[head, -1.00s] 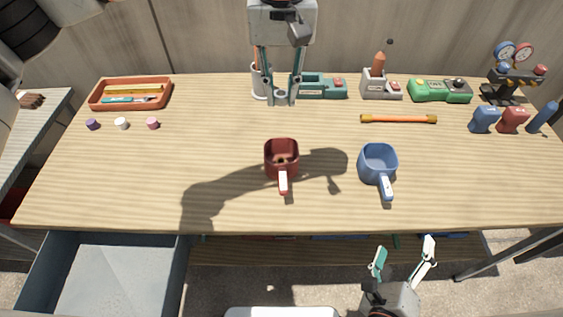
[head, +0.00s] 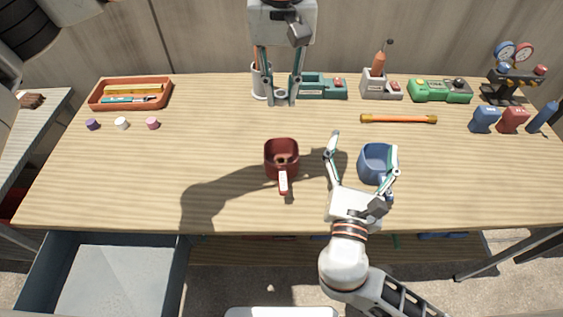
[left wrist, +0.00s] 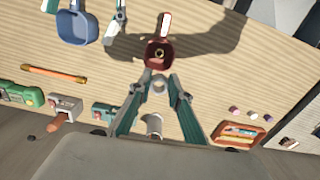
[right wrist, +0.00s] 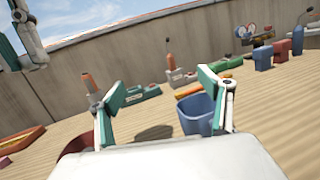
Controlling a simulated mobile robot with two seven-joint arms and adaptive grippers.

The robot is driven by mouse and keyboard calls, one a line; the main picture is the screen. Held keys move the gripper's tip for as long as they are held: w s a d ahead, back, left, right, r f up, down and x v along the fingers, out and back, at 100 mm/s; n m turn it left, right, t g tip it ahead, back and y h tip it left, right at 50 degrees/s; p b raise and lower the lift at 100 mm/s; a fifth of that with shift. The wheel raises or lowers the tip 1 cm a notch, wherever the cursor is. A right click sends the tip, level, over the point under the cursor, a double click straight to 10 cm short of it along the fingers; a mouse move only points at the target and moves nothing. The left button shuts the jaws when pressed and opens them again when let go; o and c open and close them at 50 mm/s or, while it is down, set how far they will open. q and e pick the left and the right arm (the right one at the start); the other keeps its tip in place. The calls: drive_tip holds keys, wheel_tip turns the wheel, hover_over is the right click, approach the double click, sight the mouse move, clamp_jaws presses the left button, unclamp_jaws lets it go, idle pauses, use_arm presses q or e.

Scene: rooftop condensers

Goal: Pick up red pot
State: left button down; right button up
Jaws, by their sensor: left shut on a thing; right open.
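The red pot (head: 282,148) stands on the table, its pale-tipped handle toward the front edge; a small ring shape shows inside. It also shows in the left wrist view (left wrist: 149,54). My left gripper (head: 281,99) is above the table's back part, behind the pot and apart from it. Its fingers are shut on a small grey piece (left wrist: 159,87), hard to make out. My right gripper (head: 362,144) is open and empty, to the right of the red pot. Its right finger overlaps the blue pot (head: 374,160) in the head view; I cannot tell whether they touch.
An orange bar (head: 398,119) lies behind the blue pot. A tray (head: 98,104) and several small caps are at the left. A green device (head: 440,91) and a gauge stand (head: 503,98) are at the back right. An open drawer (head: 60,270) is at front left.

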drive_tip(key=a+f+n+y, duration=0.1)
drive_tip(key=a+f+y, duration=0.1)
drive_tip(key=a, duration=0.3)
drive_tip(key=n+g+y, duration=0.1)
drive_tip(key=n+y, duration=0.3)
approach(280, 166)
drive_tip(key=shift+w+d+r, duration=0.15)
drive_tip(key=shift+w+r, duration=0.05)
drive_tip(key=shift+w, duration=0.2)
drive_tip(key=shift+w+d+r, duration=0.15)
drive_tip(key=shift+w+r, duration=0.05)
drive_tip(key=shift+w, duration=0.2)
drive_tip(key=shift+a, duration=0.25)
drive_tip(key=w, duration=0.6)
drive_tip(key=shift+w+a+f, duration=0.1)
drive_tip(key=shift+a, duration=0.1)
drive_tip(key=shift+w+d+f, duration=0.1)
drive_tip(key=shift+w, duration=1.2)
drive_tip(key=shift+w+f, duration=0.1)
drive_tip(key=shift+w, duration=1.25)
drive_tip(key=shift+c, duration=0.3)
drive_tip(key=c, duration=1.2)
